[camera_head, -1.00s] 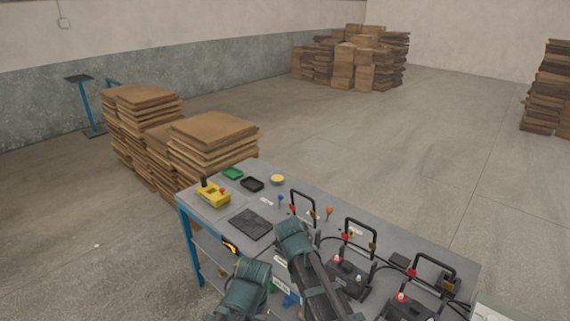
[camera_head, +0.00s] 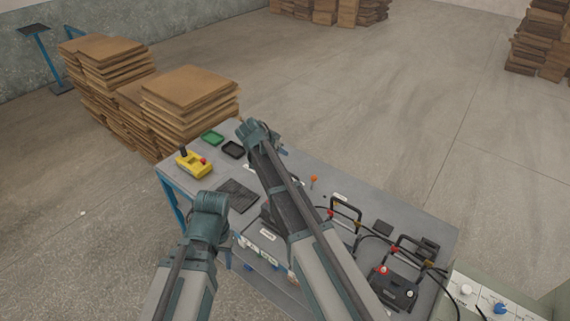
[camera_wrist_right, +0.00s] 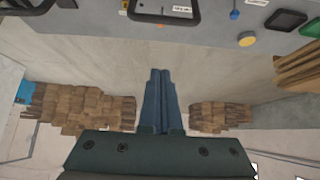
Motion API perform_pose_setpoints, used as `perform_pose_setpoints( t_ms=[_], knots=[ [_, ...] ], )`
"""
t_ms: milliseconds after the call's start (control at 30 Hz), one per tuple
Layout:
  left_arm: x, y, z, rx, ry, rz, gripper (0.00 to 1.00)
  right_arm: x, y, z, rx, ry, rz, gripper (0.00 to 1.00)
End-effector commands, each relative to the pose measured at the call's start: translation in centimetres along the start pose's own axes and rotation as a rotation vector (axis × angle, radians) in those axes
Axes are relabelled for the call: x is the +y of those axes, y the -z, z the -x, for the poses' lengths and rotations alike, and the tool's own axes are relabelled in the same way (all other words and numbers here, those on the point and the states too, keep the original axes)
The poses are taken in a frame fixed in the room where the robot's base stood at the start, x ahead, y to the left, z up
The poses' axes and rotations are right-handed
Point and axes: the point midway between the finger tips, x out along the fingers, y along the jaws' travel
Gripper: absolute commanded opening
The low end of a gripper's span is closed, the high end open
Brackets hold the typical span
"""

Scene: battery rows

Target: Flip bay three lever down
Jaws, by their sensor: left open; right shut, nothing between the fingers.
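A row of black battery units runs along the grey bench. The nearest unit (camera_head: 395,288) has a black handle frame and a red part on top; another handle frame (camera_head: 345,208) stands behind it. No bay number is readable, so I cannot tell which lever is bay three's. My right gripper shows in the right wrist view (camera_wrist_right: 160,75), its fingers together and empty, with a handle frame (camera_wrist_right: 165,18) beyond them. In the head view my right arm hides part of the row. My left gripper (camera_head: 209,206) is open at the bench's front edge, its fingers largely hidden.
A yellow box (camera_head: 194,166) with a red knob, a green tray (camera_head: 212,138), a black tray (camera_head: 233,149) and a dark mat (camera_head: 238,197) are on the bench (camera_head: 315,163). Cardboard stacks (camera_head: 190,90) stand behind. A knobbed panel (camera_head: 485,300) is at right.

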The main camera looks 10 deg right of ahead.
Motion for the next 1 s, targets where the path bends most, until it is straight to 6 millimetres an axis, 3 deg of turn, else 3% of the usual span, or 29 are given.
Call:
perform_pose_setpoints(
  t_ms=[367,933,1000],
  knots=[
    [0.1,0.1,-1.3,0.001,0.000,0.001,0.50,0.0,-0.2,-1.5,-0.001,-0.001,0.001,0.00],
    [0.8,0.6,-8.6,0.002,0.002,-0.006,0.50,-0.1,-0.4,-11.1,-0.001,-0.002,0.000,0.00],
    [0.8,0.6,-8.6,0.002,0.002,-0.007,0.50,0.1,-2.0,-9.6,-0.002,0.002,0.004,0.00]
  ],
)
